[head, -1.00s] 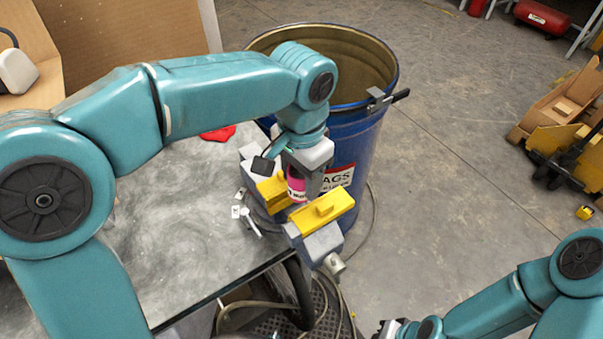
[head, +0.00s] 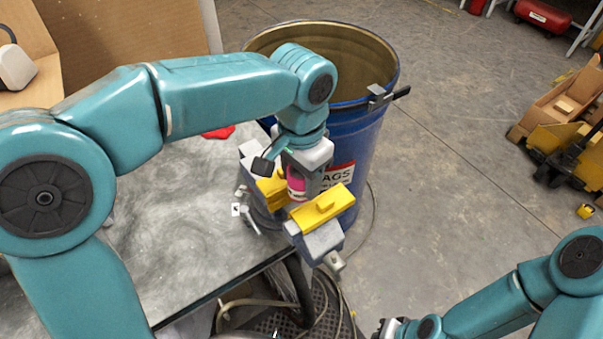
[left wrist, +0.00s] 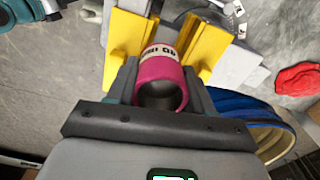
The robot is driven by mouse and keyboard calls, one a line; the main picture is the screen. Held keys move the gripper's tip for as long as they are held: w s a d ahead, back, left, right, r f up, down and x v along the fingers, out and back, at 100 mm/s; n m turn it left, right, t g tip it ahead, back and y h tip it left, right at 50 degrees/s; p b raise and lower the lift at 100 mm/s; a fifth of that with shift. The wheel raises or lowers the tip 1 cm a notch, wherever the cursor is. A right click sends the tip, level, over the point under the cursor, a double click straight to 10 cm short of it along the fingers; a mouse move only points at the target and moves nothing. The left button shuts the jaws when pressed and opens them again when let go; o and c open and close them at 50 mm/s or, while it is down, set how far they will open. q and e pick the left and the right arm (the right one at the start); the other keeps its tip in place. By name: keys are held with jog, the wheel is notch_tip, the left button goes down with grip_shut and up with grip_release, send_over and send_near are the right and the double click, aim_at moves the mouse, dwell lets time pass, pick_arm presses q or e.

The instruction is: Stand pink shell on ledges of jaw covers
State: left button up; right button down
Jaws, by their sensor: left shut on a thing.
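The pink shell (head: 297,184), a short hollow cylinder with a white printed band, is upright in the gap between the yellow jaw covers. My left gripper (head: 302,175) is shut on it from above; in the left wrist view the gripper (left wrist: 160,90) has a finger on each side of the shell (left wrist: 162,72). One jaw cover (head: 272,190) is left of the shell, the other (head: 325,204) is right of it. The fingers and covers hide the shell's lower end, so contact with the ledges cannot be told. My right gripper (head: 386,328) is cut off by the bottom edge.
The grey vise (head: 318,243) carries the covers at the corner of the metal table (head: 175,225). A blue drum (head: 365,135) stands close behind. A red cloth (head: 217,132) and small white tags (head: 237,210) lie on the table.

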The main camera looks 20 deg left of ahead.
pick_arm(q)
jog(key=shift+f, duration=0.3)
jog(key=o, duration=1.2)
notch_tip(320, 180, up, 16)
jog(key=shift+w+r+p, duration=0.15)
jog(key=shift+p, duration=0.8)
